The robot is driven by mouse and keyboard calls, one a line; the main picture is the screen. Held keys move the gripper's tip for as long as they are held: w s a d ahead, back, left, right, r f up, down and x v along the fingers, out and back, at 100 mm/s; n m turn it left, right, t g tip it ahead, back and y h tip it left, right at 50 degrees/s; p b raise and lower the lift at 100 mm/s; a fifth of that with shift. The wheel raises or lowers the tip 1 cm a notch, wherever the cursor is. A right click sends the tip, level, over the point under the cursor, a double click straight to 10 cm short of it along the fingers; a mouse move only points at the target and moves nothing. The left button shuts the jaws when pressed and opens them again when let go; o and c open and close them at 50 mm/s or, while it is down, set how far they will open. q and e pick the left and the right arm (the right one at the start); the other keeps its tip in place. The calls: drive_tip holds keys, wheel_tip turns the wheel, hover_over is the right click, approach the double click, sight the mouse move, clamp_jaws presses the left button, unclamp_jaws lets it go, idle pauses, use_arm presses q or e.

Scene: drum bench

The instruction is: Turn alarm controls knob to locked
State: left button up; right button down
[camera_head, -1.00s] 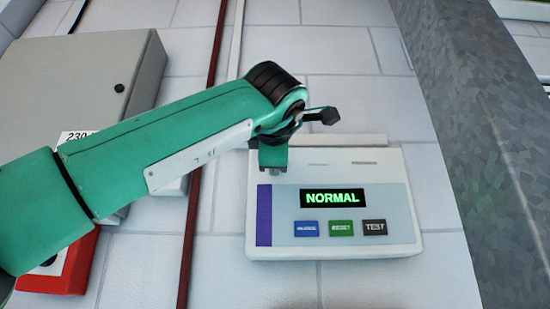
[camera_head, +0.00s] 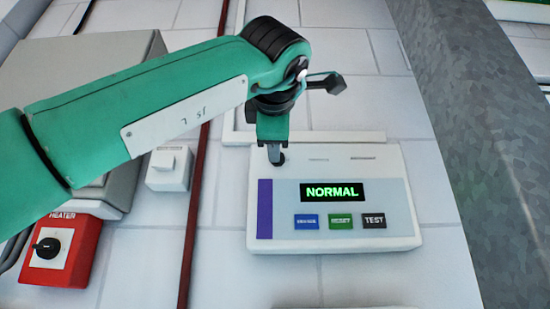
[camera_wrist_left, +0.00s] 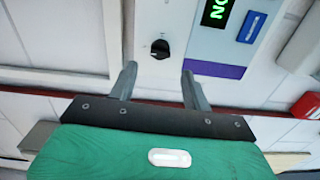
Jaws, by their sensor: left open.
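The alarm control panel (camera_head: 405,225) is a white wall box with a purple stripe, a green NORMAL display (camera_head: 331,192) and blue, green and black buttons. In the left wrist view the black alarm knob (camera_wrist_left: 160,48) has a white pointer mark and sits on the panel's white face, beyond the fingertips. My left gripper (camera_wrist_left: 158,70) is open, its two grey fingers apart with the knob roughly centred between their tips, nothing held. In the head view the gripper (camera_head: 276,156) is at the panel's upper left corner and largely covers the knob. My right gripper is not in view.
A red heater box (camera_head: 62,255) with a black knob is at lower left. A white switch box (camera_head: 169,168) and a grey cabinet (camera_head: 100,50) are on the wall behind my arm. A dark red pipe (camera_head: 196,220) runs left of the panel. A grey column (camera_head: 480,150) stands right.

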use_arm(q)
drive_tip(key=s+b, duration=0.1)
drive_tip(key=s, duration=0.6)
drive_tip(key=shift+s+b, duration=0.35)
